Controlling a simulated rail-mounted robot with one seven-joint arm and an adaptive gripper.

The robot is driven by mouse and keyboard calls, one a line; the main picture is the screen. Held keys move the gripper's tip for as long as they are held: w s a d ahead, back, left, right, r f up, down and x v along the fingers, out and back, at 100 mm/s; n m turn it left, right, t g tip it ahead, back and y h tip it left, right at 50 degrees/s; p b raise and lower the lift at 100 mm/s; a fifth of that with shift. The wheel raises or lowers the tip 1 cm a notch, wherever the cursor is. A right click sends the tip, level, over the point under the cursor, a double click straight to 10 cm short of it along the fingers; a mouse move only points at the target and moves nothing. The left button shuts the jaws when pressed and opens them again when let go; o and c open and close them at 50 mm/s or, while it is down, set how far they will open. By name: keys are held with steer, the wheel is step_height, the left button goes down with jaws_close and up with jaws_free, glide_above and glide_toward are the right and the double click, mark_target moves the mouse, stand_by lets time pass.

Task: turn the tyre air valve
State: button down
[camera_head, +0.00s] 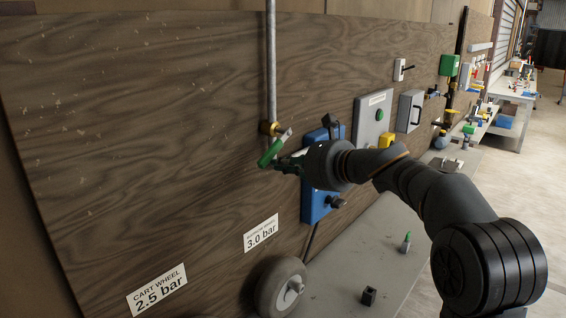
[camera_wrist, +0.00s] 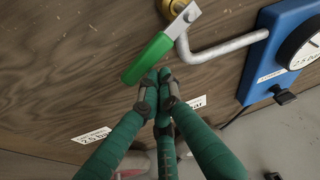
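The tyre air valve has a brass body (camera_head: 268,128) below a vertical grey pipe and a green-sleeved lever (camera_head: 270,153) slanting down to the left. In the wrist view the green lever (camera_wrist: 147,60) lies across the upper middle, its metal end at the brass body (camera_wrist: 174,8). My gripper (camera_head: 279,164) is close to the lever, on its right side. In the wrist view my gripper (camera_wrist: 157,81) has its two fingertips together just below the lever's sleeve. No lever shows between them. Whether the tips touch the sleeve I cannot tell.
A blue gauge box (camera_head: 318,203) is mounted right of the valve, partly behind my arm. A bent grey pipe (camera_wrist: 225,49) runs toward it. Pressure labels (camera_head: 261,233) are on the wooden board. A wheel (camera_head: 272,290) stands below by the grey bench (camera_head: 345,262).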

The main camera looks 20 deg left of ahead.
mark_target(270, 156)
steer(key=shift+s+a+r+p, duration=0.1)
steer(key=shift+r+p, duration=0.15)
steer(key=shift+p, duration=0.15)
steer(key=r+m+p, duration=0.1)
steer(key=p, duration=0.1)
steer(key=s+r+m+g+p, duration=0.1)
steer(key=shift+a+m+p, duration=0.2)
steer(key=shift+m+p, duration=0.1)
steer(key=shift+p, duration=0.05)
steer(key=shift+s+a+r, duration=0.1)
steer(key=shift+s+r, duration=0.05)
steer(key=shift+r, duration=0.05)
stand_by(0.4)
